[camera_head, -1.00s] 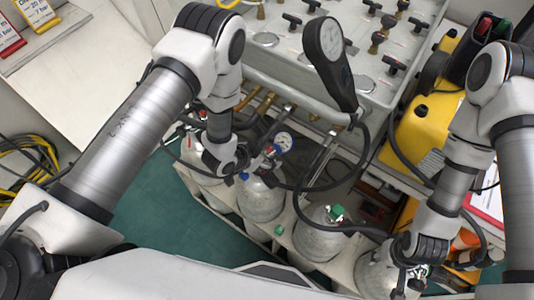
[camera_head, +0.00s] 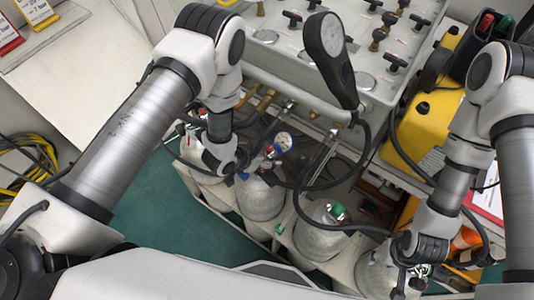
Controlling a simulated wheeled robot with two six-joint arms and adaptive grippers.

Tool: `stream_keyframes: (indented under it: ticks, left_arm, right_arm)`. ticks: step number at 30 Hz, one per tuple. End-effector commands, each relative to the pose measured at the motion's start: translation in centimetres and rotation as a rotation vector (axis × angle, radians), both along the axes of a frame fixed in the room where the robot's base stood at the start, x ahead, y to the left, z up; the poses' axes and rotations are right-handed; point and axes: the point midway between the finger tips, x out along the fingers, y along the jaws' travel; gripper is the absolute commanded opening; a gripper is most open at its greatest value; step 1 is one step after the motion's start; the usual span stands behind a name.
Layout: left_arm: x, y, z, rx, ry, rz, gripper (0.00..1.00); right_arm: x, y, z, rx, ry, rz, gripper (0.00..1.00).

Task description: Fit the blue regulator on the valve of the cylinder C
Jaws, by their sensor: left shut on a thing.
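Several grey cylinders stand in a row in a white rack. The second from the left (camera_head: 262,200) has a blue part by its neck. The third (camera_head: 322,238) has a green cap (camera_head: 337,210) on top. I cannot read which is cylinder C. My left gripper (camera_head: 243,163) is at the top of the second cylinder, shut on the blue regulator; its fingers and the joint with the valve are mostly hidden. The regulator's white-faced gauge (camera_head: 283,142) shows just beyond. My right gripper (camera_head: 412,272) is low over the rightmost cylinder (camera_head: 374,274), its fingers too hidden to judge.
A grey panel (camera_head: 290,65) with several black knobs stands behind the cylinders. A yellow case (camera_head: 425,130) is at the right.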

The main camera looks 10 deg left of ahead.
Motion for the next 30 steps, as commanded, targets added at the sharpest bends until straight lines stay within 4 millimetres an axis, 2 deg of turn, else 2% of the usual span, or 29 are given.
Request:
stream_keyframes:
  ticks: [11, 12, 14, 25, 30]
  left_arm:
    - [0.1, 0.0, -0.5, -0.001, -0.002, 0.001, 0.09]
    - [0.1, 0.0, -0.5, -0.001, -0.002, 0.001, 0.82]
    - [0.1, 0.0, -0.5, -0.001, -0.002, 0.001, 1.0]
    - [-0.1, 0.1, -0.5, 0.001, 0.001, 0.0, 1.0]
    - [-1.4, 1.1, 1.2, 0.001, 0.002, 0.001, 1.0]
  right_arm:
    - [0.0, 0.0, -0.5, 0.0, 0.0, 0.0, 0.4]
    - [0.0, 0.0, -0.4, 0.0, 0.0, 0.0, 0.4]
    - [0.0, 0.0, -0.4, 0.0, 0.0, 0.0, 0.4]
    - [0.0, 0.0, -0.4, 0.0, 0.0, 0.0, 0.4]
    - [0.0, 0.0, -0.4, 0.0, 0.0, 0.0, 0.4]
